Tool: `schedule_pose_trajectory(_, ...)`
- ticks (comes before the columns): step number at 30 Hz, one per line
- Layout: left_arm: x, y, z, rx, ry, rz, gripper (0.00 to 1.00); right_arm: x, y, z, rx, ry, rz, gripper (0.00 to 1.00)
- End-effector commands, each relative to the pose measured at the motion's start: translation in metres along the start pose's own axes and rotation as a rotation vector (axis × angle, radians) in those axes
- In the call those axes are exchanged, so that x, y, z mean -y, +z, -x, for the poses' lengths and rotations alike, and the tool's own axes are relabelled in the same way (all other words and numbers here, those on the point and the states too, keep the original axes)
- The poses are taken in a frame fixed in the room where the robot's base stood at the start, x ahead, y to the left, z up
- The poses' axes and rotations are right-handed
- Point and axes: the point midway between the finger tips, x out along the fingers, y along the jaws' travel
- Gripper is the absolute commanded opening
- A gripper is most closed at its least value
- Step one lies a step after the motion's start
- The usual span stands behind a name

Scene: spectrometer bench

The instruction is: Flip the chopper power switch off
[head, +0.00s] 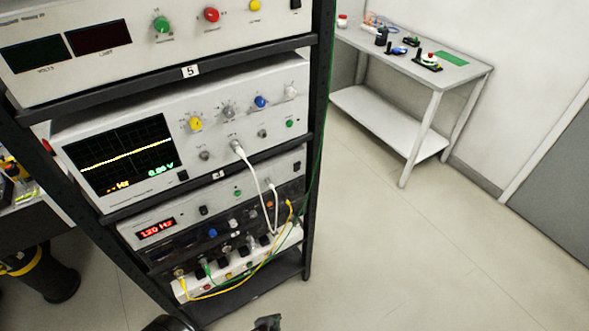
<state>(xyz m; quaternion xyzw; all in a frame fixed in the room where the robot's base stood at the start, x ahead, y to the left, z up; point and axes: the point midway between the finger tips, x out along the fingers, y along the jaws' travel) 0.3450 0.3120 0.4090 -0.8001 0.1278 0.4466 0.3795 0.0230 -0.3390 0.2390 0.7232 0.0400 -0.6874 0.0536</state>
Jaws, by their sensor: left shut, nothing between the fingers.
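The chopper controller (220,200) is a light grey unit low in the rack, with a lit red display (157,229) reading 120 Hz. A small black switch (203,210) is beside the display, and another small dark switch (297,168) is near the unit's right end. I cannot tell which is the power switch or how either is set. My left gripper (268,322) shows only as a dark fingertip at the bottom edge, shut and empty, below the controller and apart from it. My right gripper is out of view.
The oscilloscope (232,115) with a lit trace sits above the controller. White, yellow and green cables hang in front of the lower units and a power strip (182,291). The black rack post (318,120) bounds the right side. Floor right of it is clear, before a side table (478,68).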

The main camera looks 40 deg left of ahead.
Motion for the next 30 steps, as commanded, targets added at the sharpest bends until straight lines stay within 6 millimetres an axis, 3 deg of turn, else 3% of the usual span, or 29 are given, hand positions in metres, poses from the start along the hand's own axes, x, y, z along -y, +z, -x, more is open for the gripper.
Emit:
schedule_pose_trajectory(1, 0.049, -0.045, 0.027, -0.050, -0.086, -0.061, 0.00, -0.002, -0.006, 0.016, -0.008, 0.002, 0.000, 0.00)
schedule_pose_trajectory(5, 0.156, -0.134, 0.098, -0.126, -0.319, -0.225, 0.00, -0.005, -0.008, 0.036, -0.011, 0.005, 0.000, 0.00)
schedule_pose_trajectory(6, 0.187, -0.158, 0.126, -0.140, -0.396, -0.269, 0.00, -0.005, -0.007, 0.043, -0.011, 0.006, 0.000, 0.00)
schedule_pose_trajectory(9, 0.257, -0.208, 0.201, -0.157, -0.588, -0.364, 0.00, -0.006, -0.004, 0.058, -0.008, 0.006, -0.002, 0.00)
schedule_pose_trajectory(13, 0.325, -0.251, 0.296, -0.147, -0.806, -0.449, 0.00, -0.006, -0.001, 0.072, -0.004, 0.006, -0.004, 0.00)
schedule_pose_trajectory(15, 0.349, -0.265, 0.338, -0.133, -0.898, -0.480, 0.00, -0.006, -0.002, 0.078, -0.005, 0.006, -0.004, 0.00)
schedule_pose_trajectory(18, 0.370, -0.276, 0.381, -0.116, -0.989, -0.506, 0.00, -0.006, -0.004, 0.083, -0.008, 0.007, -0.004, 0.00)
schedule_pose_trajectory(21, 0.380, -0.281, 0.403, -0.104, -1.038, -0.519, 0.00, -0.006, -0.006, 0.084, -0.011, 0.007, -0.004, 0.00)
schedule_pose_trajectory(30, 0.383, -0.282, 0.408, -0.100, -1.051, -0.524, 0.00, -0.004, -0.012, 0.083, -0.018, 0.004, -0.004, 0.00)
